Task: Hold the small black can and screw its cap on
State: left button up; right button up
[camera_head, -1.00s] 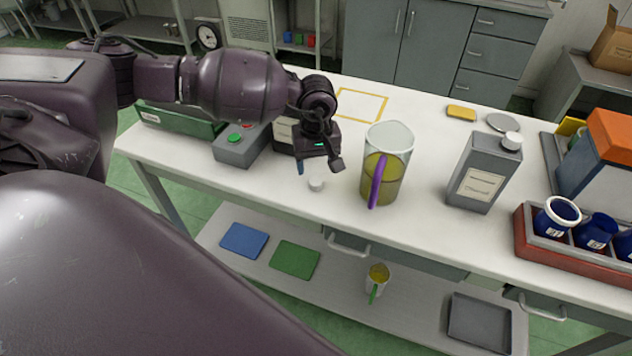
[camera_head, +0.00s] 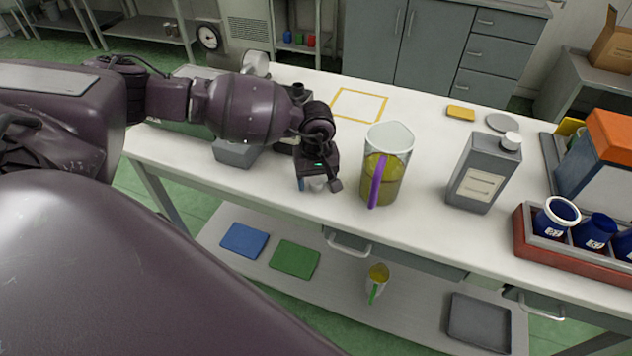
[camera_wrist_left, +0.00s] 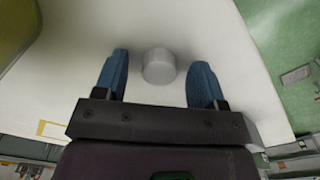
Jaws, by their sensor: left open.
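A small white cap (camera_head: 317,185) lies on the white table, left of the jug. In the left wrist view the cap (camera_wrist_left: 158,66) sits between the two blue fingers, with a gap on each side. My left gripper (camera_head: 319,184) is open and low over the cap, pointing down, not closed on it. My right gripper is not in view.
A jug with yellow-green liquid and a purple handle (camera_head: 376,181) stands close right of the gripper. A large grey can (camera_head: 482,172) with a white cap stands further right, near a red crate (camera_head: 560,258) of blue jars. A grey box (camera_head: 236,153) is at the left.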

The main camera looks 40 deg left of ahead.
aim_at(316, 181)
pick_arm(q)
jog(key=c, duration=1)
jog(key=shift+r, duration=0.1)
notch_tip(316, 181, up, 20)
jog(key=shift+f, duration=0.1)
dwell(0.4)
